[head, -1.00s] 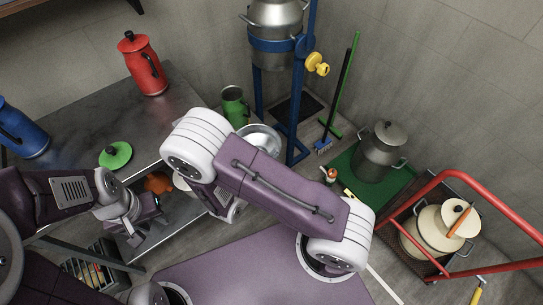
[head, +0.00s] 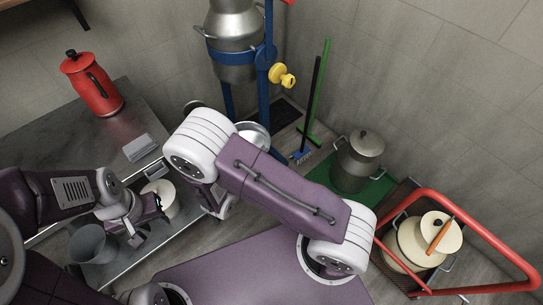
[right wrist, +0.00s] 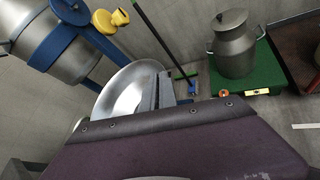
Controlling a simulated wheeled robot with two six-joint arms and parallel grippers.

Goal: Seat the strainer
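The strainer, a shiny steel bowl, shows partly behind my right arm in the head view (head: 256,134). In the right wrist view the strainer (right wrist: 125,88) fills the middle left, its rim at a grey finger of my right gripper (right wrist: 165,92), which appears shut on it. In the head view the right gripper is hidden by my arm. A steel tank (head: 235,45) hangs in a blue stand, above and left of the strainer; it also shows in the right wrist view (right wrist: 42,32). My left gripper (head: 150,218) is over the bench side; its finger gap is unclear.
A red pot (head: 92,85) stands on the metal bench. A yellow valve (head: 282,76) juts from the stand. A red-railed cart with a cream pot (head: 410,247) is at right. A grey bucket (head: 92,243) is lower left.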

